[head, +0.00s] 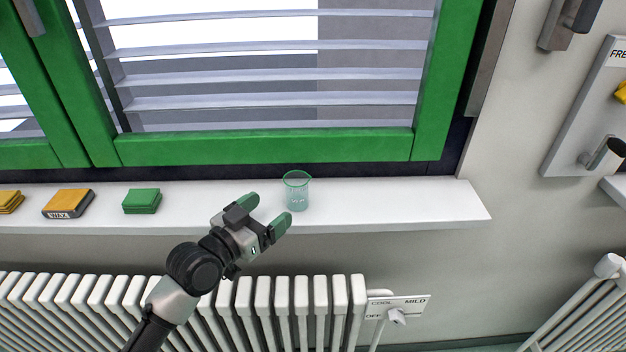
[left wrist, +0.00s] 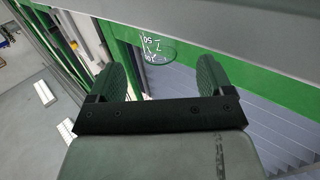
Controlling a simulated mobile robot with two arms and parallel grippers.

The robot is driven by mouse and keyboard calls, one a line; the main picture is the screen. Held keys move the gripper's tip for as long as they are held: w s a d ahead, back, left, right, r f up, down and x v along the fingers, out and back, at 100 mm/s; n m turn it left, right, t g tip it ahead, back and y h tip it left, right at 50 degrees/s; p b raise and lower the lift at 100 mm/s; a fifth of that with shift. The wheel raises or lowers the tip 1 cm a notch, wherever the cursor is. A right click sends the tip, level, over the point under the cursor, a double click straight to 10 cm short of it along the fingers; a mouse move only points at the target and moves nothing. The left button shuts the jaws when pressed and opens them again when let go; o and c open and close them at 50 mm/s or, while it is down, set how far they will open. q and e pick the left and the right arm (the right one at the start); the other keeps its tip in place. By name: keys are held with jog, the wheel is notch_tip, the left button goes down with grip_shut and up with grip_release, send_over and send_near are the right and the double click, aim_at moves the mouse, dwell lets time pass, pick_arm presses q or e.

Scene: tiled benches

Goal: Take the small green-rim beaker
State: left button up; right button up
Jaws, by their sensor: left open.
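The small green-rim beaker (head: 297,192) stands upright on the white window sill, clear glass with a green rim and white markings. It also shows in the left wrist view (left wrist: 158,46), beyond and between the fingertips. My left gripper (head: 264,214) is open with green finger pads, close to the beaker at its lower left in the head view. The jaws are empty, and the beaker looks just ahead of the fingertips. The open jaws also show in the left wrist view (left wrist: 160,74). My right gripper is not in view.
The white sill (head: 400,205) is clear right of the beaker. A green stack of pads (head: 142,201) and a yellow block (head: 69,203) lie left. A green-framed window (head: 270,148) rises behind.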

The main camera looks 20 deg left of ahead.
aim_at(289, 195)
pick_arm(q)
jog(key=x, duration=0.2)
jog(key=p+x, duration=0.1)
jog(key=shift+w+d+r, duration=0.1)
jog(key=shift+w+r, duration=0.05)
jog(key=shift+r, duration=0.1)
jog(key=shift+w+d, duration=0.15)
jog(key=shift+w, duration=0.2)
jog(key=p+x, duration=0.1)
jog(key=x, duration=0.3)
jog(key=shift+w+d+f+p, duration=0.15)
jog(key=shift+w+p, duration=0.05)
jog(key=shift+p, duration=0.2)
jog(key=shift+w+d, duration=0.1)
jog(key=shift+w, duration=0.05)
jog(key=c, duration=1)
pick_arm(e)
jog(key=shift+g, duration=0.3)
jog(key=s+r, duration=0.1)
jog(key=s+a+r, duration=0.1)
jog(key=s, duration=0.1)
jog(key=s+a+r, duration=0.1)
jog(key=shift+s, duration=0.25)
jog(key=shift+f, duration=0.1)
